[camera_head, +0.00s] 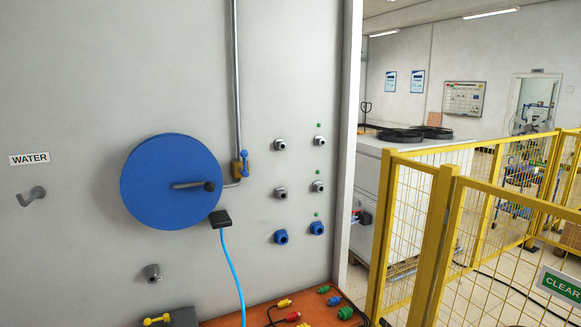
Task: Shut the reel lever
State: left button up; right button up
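A round blue hose reel (160,160) is mounted on the grey wall panel. A grey pipe with a dark knob-like end (209,186) shows across its front. Just right of the reel, a brass-coloured valve (235,170) with a small blue lever (244,163) sits at the lower end of a vertical pipe (236,80). The blue lever stands upright, roughly in line with that pipe. A light blue hose (231,262) hangs from a black block (220,218) at the reel's lower right. Neither of my grippers is in view.
Grey fittings (281,192) and blue fittings (281,237) stick out of the panel to the right. A brown surface (250,318) below holds several coloured connectors (345,312). A yellow mesh fence (435,240) stands at the right. The space before the reel is clear.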

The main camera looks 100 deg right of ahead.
aim_at(242, 171)
jog(key=z, duration=3.35)
jog(key=k, duration=0.45)
jog(key=z, duration=1.35)
jog(key=i, duration=0.7)
jog(key=u, duration=0.4)
